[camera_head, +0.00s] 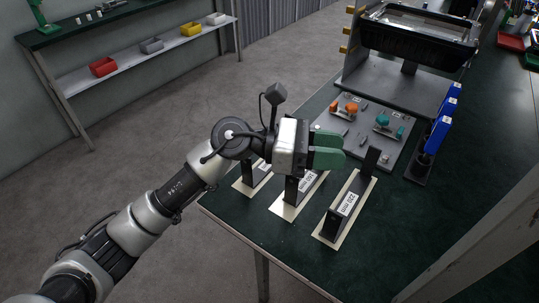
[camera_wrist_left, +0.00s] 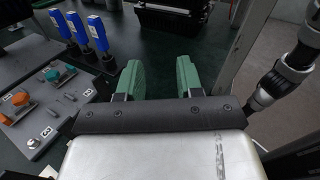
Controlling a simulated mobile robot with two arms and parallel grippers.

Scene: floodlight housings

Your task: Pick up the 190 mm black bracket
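Three dark brackets stand on cream mats on the green bench in the head view: a left one (camera_head: 262,168), a middle one (camera_head: 291,190) and a right one (camera_head: 335,221). The left and middle ones are partly hidden by my left arm and gripper. My left gripper (camera_head: 330,150) hovers above and beyond the middle bracket. Its green fingers are apart and empty in the left wrist view (camera_wrist_left: 158,78). My right gripper is not in view.
A grey panel (camera_head: 358,139) with orange and teal knobs lies behind the brackets. Blue-topped tools (camera_head: 438,138) stand to its right. A large black floodlight housing (camera_head: 418,35) is on a grey stand at the back. The bench is clear at right front.

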